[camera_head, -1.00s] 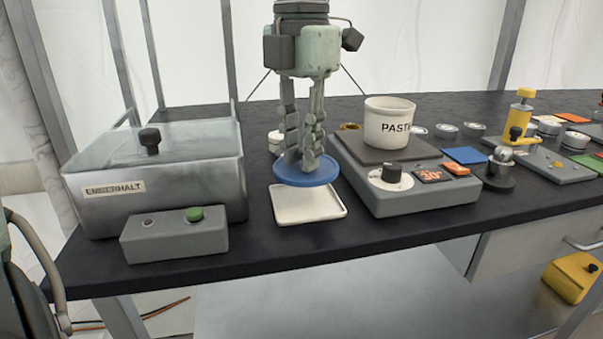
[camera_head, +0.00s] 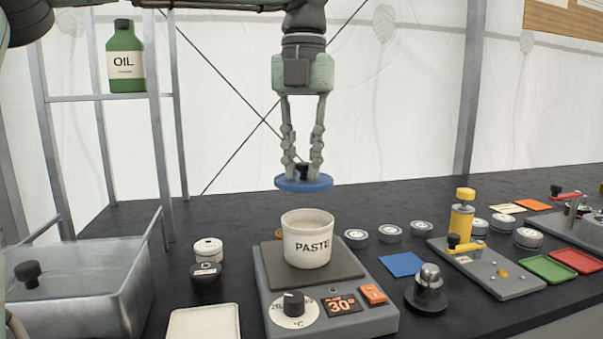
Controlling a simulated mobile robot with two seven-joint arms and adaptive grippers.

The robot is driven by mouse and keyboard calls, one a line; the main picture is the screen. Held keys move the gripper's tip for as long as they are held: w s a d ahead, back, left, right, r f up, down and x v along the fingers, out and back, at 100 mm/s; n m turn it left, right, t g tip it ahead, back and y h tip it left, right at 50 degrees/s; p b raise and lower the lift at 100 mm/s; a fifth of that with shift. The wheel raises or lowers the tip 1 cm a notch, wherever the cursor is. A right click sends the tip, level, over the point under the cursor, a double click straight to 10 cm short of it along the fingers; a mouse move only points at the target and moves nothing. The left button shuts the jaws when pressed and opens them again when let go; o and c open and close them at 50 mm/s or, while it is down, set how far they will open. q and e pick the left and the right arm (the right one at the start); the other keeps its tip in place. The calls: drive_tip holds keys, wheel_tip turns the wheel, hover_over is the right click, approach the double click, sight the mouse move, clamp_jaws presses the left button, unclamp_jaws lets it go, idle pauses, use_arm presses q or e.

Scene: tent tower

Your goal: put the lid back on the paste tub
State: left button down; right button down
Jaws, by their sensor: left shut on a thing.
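The paste tub (camera_head: 308,243) is white, labelled PASTE, and stands upright and uncovered on the dark plate of a grey heater (camera_head: 330,305). My left gripper (camera_head: 302,168) points down and is shut on the black knob of the blue lid (camera_head: 304,184). The lid is held roughly level above the tub, with a clear gap between its underside and the tub's rim. Exact alignment in depth is hard to tell. My right gripper does not show.
A white tray (camera_head: 203,324) lies empty left of the heater, beside small stacked jars (camera_head: 208,263) and a metal box (camera_head: 95,295). Right are a blue mat (camera_head: 402,265), a metal knobbed piece (camera_head: 428,290) and a yellow press (camera_head: 461,222). An oil bottle (camera_head: 126,60) stands on a shelf.

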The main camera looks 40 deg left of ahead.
sight(306, 173)
use_arm(q)
drive_tip(key=shift+w+d+r, duration=0.1)
drive_tip(key=shift+w+r, duration=0.15)
drive_tip(key=shift+w, duration=0.3)
drive_tip(key=shift+f, duration=0.15)
drive_tip(key=shift+s+f, duration=0.1)
drive_tip(key=shift+f, duration=0.55)
wheel_tip(306, 173, down, 2)
drive_tip(key=shift+f, duration=0.55)
drive_tip(key=shift+f+b, duration=0.55)
drive_tip(key=shift+b, duration=0.05)
drive_tip(key=shift+f, duration=0.25)
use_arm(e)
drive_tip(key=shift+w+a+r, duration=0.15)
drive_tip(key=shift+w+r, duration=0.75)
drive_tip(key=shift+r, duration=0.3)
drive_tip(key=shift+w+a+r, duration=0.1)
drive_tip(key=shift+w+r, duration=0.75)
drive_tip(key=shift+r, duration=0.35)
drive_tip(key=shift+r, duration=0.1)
use_arm(q)
drive_tip(key=shift+f, duration=0.15)
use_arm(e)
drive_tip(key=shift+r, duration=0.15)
